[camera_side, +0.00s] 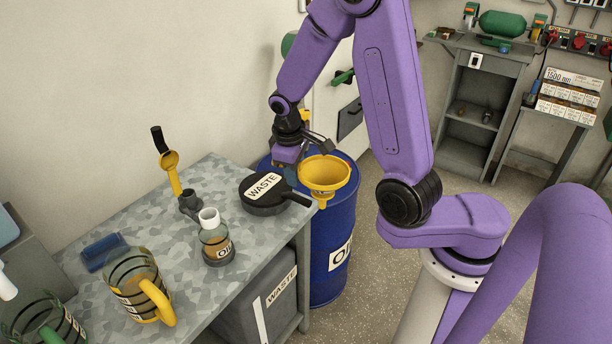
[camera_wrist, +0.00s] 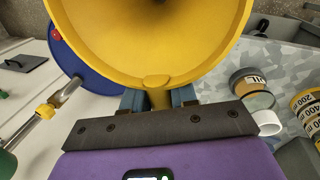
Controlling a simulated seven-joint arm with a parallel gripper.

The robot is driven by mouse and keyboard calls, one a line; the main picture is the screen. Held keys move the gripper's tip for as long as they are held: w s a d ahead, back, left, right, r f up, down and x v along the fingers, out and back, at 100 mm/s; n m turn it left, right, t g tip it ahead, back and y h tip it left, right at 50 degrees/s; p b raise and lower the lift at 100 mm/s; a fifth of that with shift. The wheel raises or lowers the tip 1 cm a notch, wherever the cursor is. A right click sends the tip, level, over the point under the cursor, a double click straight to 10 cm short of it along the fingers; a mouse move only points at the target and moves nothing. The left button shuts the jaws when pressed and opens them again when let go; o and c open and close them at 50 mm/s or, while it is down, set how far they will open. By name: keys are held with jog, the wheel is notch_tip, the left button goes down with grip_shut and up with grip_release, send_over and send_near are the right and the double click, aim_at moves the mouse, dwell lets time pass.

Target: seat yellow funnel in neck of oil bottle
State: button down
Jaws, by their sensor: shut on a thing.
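The yellow funnel (camera_side: 326,174) is held upright in the side view, with its spout pointing down. It appears in front of the blue drum's top, right of the bench. In the wrist view the wide bowl of the funnel (camera_wrist: 150,45) fills the top middle. My gripper (camera_wrist: 158,97) is shut on the funnel at its near side, below the rim. In the side view my gripper (camera_side: 303,160) is partly hidden. The oil bottle (camera_side: 216,243), with a white neck, stands upright on the bench, left of and apart from the funnel. The bottle also shows in the wrist view (camera_wrist: 252,84).
A black WASTE pan (camera_side: 266,196) with a handle lies on the bench (camera_side: 200,322) between bottle and funnel. A yellow tool with a black top (camera_side: 172,172) stands behind the bottle. Yellow-handled (camera_side: 138,288) and green-handled jugs (camera_side: 40,320) stand front left. The blue drum (camera_side: 335,235) stands beside the bench.

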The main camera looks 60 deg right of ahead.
jog(key=s+a+r+n, duration=0.1)
jog(key=a+n, duration=0.2)
jog(key=a, duration=0.2)
jog(key=s+a+r+n+t, duration=0.1)
jog(key=a+n, duration=0.1)
jog(key=a, duration=0.4)
jog(key=s+a+r+n, duration=0.2)
jog(key=a+n, duration=0.1)
jog(key=a, duration=0.2)
jog(key=s+a+r+n+y, duration=0.2)
jog(key=s+a+n, duration=0.5)
jog(key=s+a, duration=0.2)
jog(key=shift+s+a+t, duration=0.3)
jog(key=shift+t, duration=0.1)
jog(key=w+f, duration=0.1)
jog(key=w, duration=2.3)
jog(key=shift+f, duration=0.1)
jog(key=shift+f, duration=2.55)
jog(key=c, duration=0.8)
grip_release()
